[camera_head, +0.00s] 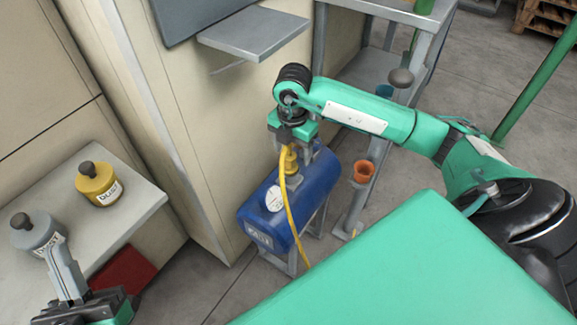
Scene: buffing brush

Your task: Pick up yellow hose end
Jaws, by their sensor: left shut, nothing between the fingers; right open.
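The yellow hose (291,215) runs down the front of a blue tank (318,190). Its upper end is at a brass-yellow fitting (291,162) on top of the tank. My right gripper (289,141) points down right over this fitting and the hose end, with its fingers apart. The gripper body hides part of the hose end, and I cannot tell whether the fingers touch it. My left gripper (62,268) is at the lower left, shut and empty, its fingers pointing toward a grey knobbed pot.
The grey pot (38,232) and a yellow knobbed pot (98,186) stand on a grey ledge (128,207). A red object (122,270) is below it. An orange cup (363,171) stands right of the tank. A beige cabinet wall (205,130) rises behind the tank.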

